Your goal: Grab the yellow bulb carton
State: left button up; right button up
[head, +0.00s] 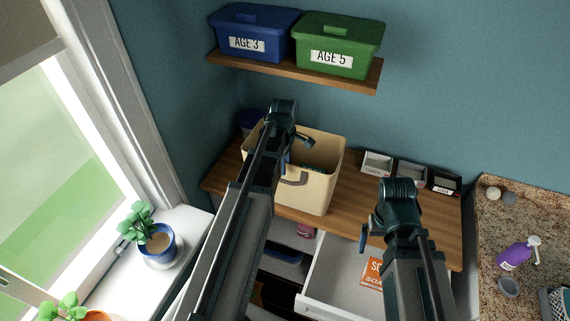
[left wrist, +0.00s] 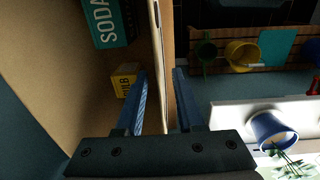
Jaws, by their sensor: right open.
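The yellow bulb carton (left wrist: 125,80), with dark lettering, sits inside the beige bin (head: 318,195) in the left wrist view. I cannot make it out in the head view. My left gripper (left wrist: 160,90) is open, its fingers apart with the bin's wall edge showing between them. The left finger is on the bin's inner side, close beside the carton; I cannot tell if they touch. In the head view my left gripper (head: 290,155) is at the bin, partly hidden by my arm. My right gripper (head: 370,235) is open and empty above the open drawer.
A teal soda box (left wrist: 108,22) is also in the bin. The white drawer (head: 330,285) is pulled out with an orange soap box (head: 372,272) in it. Small labelled trays (head: 377,162) stand on the wooden counter (head: 350,205). Lidded blue (head: 250,40) and green (head: 335,40) boxes sit on the shelf above.

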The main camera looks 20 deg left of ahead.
pick_arm(q)
jog(key=shift+r, duration=0.15)
notch_tip(320, 180, up, 7)
jog(key=p, duration=0.7)
jog(key=shift+s+r+p, duration=0.2)
jog(key=shift+p, duration=0.1)
